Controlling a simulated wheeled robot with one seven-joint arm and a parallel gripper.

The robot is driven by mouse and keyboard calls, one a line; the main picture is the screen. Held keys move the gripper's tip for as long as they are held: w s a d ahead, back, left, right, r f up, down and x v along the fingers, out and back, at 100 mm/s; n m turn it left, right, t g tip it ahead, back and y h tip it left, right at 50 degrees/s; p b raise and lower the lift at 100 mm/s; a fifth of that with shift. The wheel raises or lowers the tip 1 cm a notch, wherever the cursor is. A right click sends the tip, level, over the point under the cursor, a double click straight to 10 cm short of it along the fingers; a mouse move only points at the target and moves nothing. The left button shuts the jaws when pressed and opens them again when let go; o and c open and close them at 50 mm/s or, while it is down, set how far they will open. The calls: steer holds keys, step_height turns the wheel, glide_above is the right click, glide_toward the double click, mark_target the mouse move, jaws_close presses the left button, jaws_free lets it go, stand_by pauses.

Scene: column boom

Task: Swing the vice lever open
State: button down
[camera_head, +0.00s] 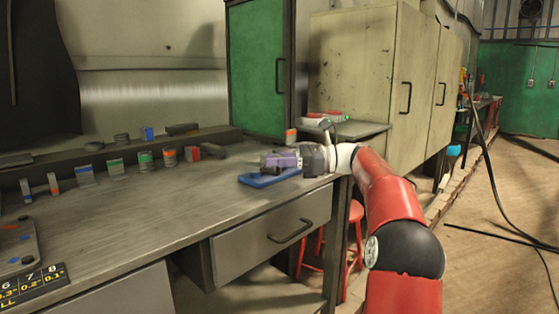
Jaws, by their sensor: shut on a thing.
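A blue vice (262,180) sits on the grey workbench near its right end. My gripper (268,162), with a dark body and a purple part, reaches in from the right, low over the back of the vice. It is shut on what appears to be the vice lever. The lever itself is hidden by the gripper, and its angle cannot be told. My red arm comes up from the bottom right of the picture.
The workbench (160,217) has a clear top in front of the vice. Several small coloured blocks (145,160) stand along its back. A drawer (270,237) is below the vice. A red stool (355,213) stands under the bench's right end. Beige cabinets (365,70) stand behind.

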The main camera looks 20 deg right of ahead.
steer(key=c, duration=1.1)
jaws_free()
steer(key=v, duration=0.7)
steer(key=shift+s+d, duration=0.1)
steer(key=shift+d, duration=0.3)
